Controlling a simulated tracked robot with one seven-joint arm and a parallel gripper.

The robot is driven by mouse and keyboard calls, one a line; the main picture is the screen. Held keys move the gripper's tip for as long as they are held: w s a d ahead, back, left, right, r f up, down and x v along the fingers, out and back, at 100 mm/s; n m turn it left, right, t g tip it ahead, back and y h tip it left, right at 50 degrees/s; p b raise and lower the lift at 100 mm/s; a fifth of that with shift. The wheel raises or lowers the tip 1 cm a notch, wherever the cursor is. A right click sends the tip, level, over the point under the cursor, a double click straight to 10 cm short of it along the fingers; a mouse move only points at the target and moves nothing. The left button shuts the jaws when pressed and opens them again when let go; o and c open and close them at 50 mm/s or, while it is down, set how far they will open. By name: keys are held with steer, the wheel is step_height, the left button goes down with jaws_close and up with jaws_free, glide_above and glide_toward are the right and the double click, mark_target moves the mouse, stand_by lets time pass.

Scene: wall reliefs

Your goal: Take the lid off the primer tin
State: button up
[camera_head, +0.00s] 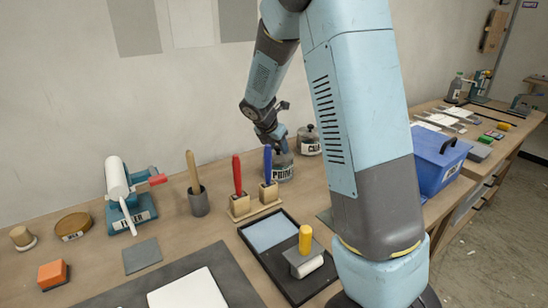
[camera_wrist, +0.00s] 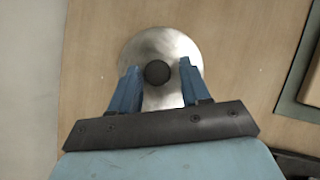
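The primer tin (camera_head: 286,173) is a grey tin with a label reading "PRIM…" on the bench near the wall, partly hidden by a blue-handled tool and my gripper. In the wrist view its round silver lid (camera_wrist: 160,42) shows from above with a dark round knob (camera_wrist: 157,73) at its middle; the lid is on the tin. My gripper (camera_head: 277,147) is over the tin, pointing down. In the wrist view my gripper (camera_wrist: 160,66) has its two blue fingers apart on either side of the knob, with gaps visible. The height of the fingertips above the lid is unclear.
Red-handled (camera_head: 237,175) and blue-handled (camera_head: 267,165) tools stand in wooden blocks just in front of the tin. Another labelled tin (camera_head: 309,143) is behind right. A black tray (camera_head: 257,262) lies nearer, and a blue box (camera_head: 437,165) stands right of my arm.

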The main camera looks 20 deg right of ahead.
jaws_close()
